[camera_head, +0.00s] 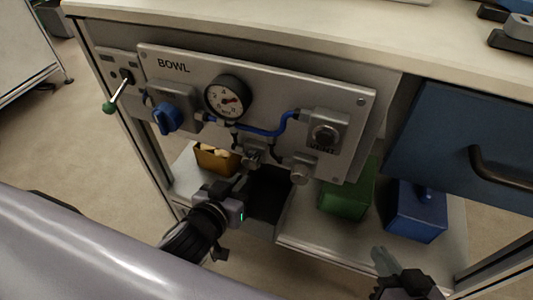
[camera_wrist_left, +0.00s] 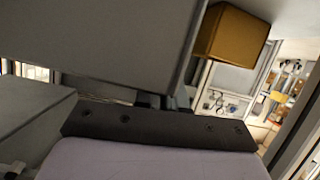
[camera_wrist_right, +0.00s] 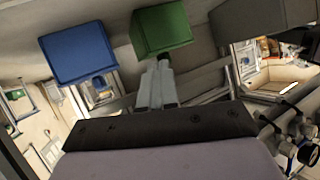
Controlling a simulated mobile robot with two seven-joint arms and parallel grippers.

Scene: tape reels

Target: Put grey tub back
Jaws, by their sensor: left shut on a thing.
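The grey tub (camera_head: 268,200) is in front of the lower shelf, below the panel marked BOWL; its inside looks dark. My left gripper (camera_head: 240,190) is shut on its left side. In the left wrist view the tub (camera_wrist_left: 95,40) fills the upper left, and the fingertips (camera_wrist_left: 165,101) meet its wall. I cannot tell whether the tub touches the shelf. My right gripper (camera_head: 385,262) is low at the right, in front of the shelf; in the right wrist view its fingers (camera_wrist_right: 157,82) look closed together with nothing between them.
On the lower shelf (camera_head: 320,246) stand an ochre tub (camera_head: 213,160) with pale things in it, a green box (camera_head: 345,200) and a blue box (camera_head: 416,212). The panel (camera_head: 270,95) with gauge, knobs and blue hose overhangs the tub. A blue drawer (camera_head: 460,130) is at right.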

